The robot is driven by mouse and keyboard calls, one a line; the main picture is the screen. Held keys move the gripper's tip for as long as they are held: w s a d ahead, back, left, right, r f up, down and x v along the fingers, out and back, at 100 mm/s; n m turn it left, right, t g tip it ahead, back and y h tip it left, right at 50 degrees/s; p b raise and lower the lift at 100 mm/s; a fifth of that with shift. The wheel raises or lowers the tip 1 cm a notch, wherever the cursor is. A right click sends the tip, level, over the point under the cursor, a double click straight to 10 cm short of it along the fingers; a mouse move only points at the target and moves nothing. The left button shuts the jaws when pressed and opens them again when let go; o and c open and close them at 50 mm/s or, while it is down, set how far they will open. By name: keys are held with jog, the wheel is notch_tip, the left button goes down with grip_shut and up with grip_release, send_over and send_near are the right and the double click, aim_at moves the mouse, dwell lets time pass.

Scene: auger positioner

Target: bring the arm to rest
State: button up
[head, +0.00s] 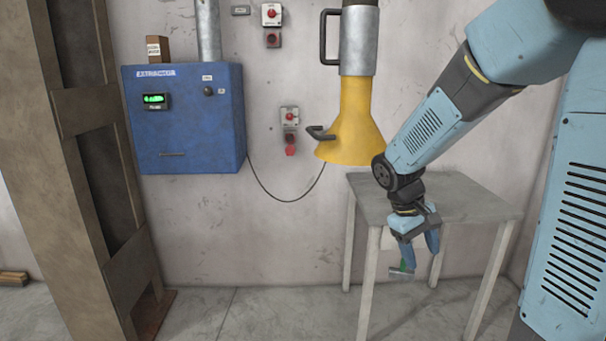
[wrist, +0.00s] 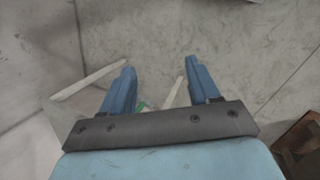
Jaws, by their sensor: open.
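My arm reaches down from the upper right in the head view, in front of the grey table. My gripper (head: 420,256) hangs at its end, pointing down beside the table's front edge. A bit of green also shows by the left finger in the wrist view (wrist: 140,105).
The grey table (head: 465,196) stands close behind my gripper. A yellow hood (head: 353,125) on a metal duct hangs above the table's left side. A blue extractor box (head: 190,135) is on the wall, with a steel column (head: 75,130) to its left. Floor at centre left is clear.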

jog(key=s+a+r+m+t+y, duration=0.2)
jog(key=s+r+m+t+y, duration=0.2)
jog(key=s+r, duration=0.9)
jog(key=s+t, duration=0.2)
jog(key=shift+a+r+t, duration=0.3)
jog(key=shift+a+r, duration=0.05)
jog(key=shift+a, duration=0.05)
